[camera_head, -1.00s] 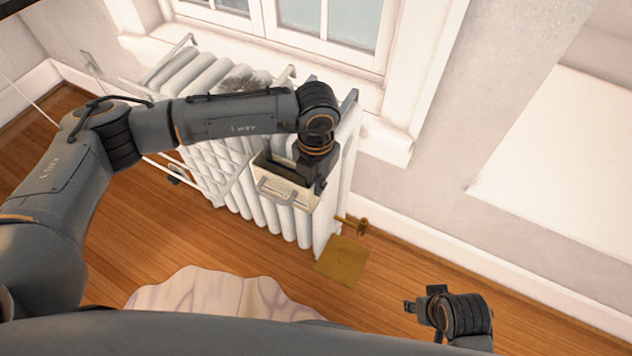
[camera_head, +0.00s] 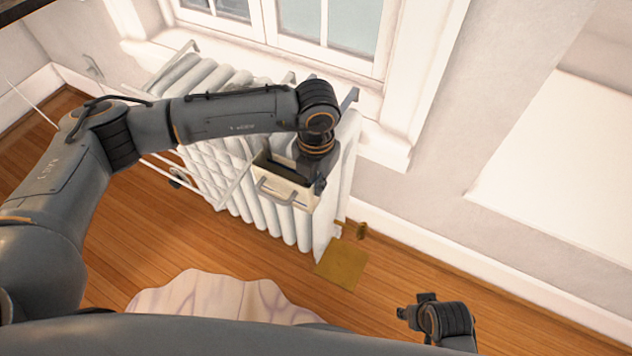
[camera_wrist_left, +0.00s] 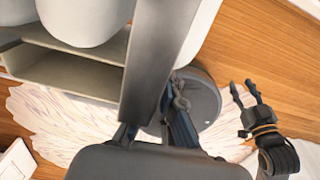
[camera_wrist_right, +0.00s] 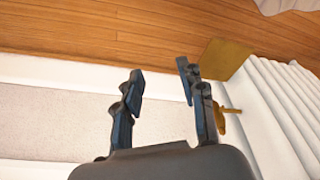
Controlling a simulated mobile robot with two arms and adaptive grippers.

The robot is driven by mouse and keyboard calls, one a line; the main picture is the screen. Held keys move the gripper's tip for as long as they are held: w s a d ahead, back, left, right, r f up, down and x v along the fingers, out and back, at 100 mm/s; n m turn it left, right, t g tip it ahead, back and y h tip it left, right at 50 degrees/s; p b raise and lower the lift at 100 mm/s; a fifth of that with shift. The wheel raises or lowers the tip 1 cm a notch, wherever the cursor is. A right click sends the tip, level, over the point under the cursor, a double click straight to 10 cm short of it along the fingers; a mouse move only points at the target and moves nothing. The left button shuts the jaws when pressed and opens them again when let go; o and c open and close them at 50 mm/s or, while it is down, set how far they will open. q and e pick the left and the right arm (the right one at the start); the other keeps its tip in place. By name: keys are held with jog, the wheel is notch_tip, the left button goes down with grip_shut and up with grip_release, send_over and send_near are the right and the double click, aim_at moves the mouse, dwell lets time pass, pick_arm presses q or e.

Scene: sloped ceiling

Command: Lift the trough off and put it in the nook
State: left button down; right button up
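The trough (camera_head: 268,198) is a cream open box with a dark inside and a grey handle (camera_head: 278,192) on its front. It hangs against the front of the white radiator (camera_head: 200,88) near its right end. My left gripper (camera_head: 319,186) is at the trough's right end. In the left wrist view a grey bar (camera_wrist_left: 158,50) runs over the left gripper (camera_wrist_left: 150,115) and hides part of one finger, so its grip is unclear. The trough's inside (camera_wrist_left: 70,72) shows left of the bar. My right gripper (camera_head: 406,313) is open and empty; its spread fingers show in the right wrist view (camera_wrist_right: 160,90).
A window (camera_head: 335,30) is behind the radiator. A brass plate (camera_head: 342,263) lies on the floor by a brass valve (camera_head: 362,231). A pale recess (camera_head: 565,165) is in the right wall; I cannot tell whether it is the nook.

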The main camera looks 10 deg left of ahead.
pick_arm(q)
jog(key=shift+r+p, duration=0.3)
jog(key=shift+r, duration=0.35)
jog(key=shift+r+p, duration=0.3)
jog(key=shift+r, duration=0.5)
pick_arm(e)
notch_tip(320, 180, down, 6)
jog(key=s, duration=0.2)
jog(key=shift+s+d+g, duration=0.15)
jog(key=shift+s+g, duration=0.1)
jog(key=shift+g, duration=0.05)
pick_arm(q)
jog(key=shift+r+p, duration=0.15)
jog(key=shift+p, duration=0.15)
pick_arm(e)
jog(key=shift+w+r, duration=0.2)
jog(key=shift+w, duration=0.05)
pick_arm(q)
jog(key=shift+r, duration=0.35)
pick_arm(e)
jog(key=shift+s+f, duration=0.25)
jog(key=shift+f, duration=0.3)
jog(key=shift+s+f, duration=0.25)
jog(key=shift+f, duration=0.3)
